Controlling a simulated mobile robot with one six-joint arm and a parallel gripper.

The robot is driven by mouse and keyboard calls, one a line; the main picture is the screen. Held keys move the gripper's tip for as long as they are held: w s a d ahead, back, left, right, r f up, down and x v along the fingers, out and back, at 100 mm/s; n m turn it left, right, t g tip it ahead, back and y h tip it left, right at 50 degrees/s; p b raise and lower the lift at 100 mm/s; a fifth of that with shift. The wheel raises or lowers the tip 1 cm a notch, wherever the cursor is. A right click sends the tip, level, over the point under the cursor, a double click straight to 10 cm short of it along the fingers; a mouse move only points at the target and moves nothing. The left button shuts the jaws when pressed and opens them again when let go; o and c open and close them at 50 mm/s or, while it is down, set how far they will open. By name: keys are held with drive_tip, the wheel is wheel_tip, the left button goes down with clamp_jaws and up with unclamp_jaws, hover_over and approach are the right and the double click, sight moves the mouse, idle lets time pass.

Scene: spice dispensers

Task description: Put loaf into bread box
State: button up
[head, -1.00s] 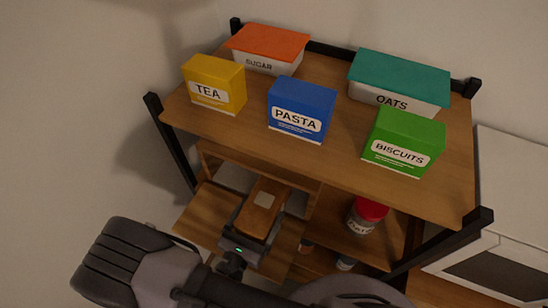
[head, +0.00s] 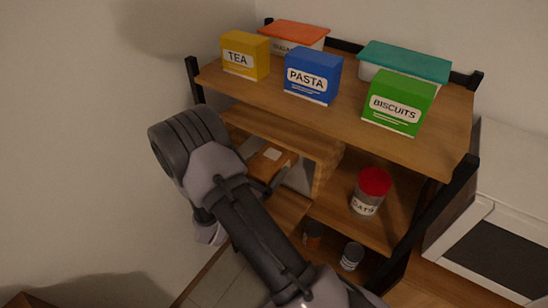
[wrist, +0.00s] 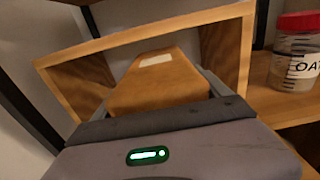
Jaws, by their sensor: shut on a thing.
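The brown loaf (wrist: 158,78), with a pale label on top, is between the fingers of my gripper (wrist: 158,92), which is shut on it. In the head view the loaf (head: 262,163) is partly hidden by my arm. The wooden bread box (wrist: 150,37) is open at the front, and the loaf's far end lies within its opening in the wrist view. How deep it reaches, and whether it touches the floor, I cannot tell.
A red-lidded oats jar (head: 370,192) stands right of the box. Two small jars (head: 350,256) (head: 313,234) stand lower down. Tea (head: 245,56), pasta (head: 313,75) and biscuits (head: 398,102) boxes fill the top shelf (head: 440,135). A black post (head: 196,80) is at the left.

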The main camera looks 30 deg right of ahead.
drive_tip(key=b+x, duration=0.3)
drive_tip(key=x, duration=1)
drive_tip(key=shift+f, duration=0.1)
drive_tip(key=shift+d+f+b, duration=0.15)
drive_tip(key=shift+f+b, duration=0.1)
drive_tip(key=shift+b, duration=0.05)
wheel_tip(320, 180, down, 3)
drive_tip(key=shift+w+r+b, duration=0.1)
drive_tip(key=shift+b, duration=0.65)
drive_tip(key=shift+f, duration=0.2)
drive_tip(key=o, duration=1.6)
drive_tip(key=shift+r, duration=0.15)
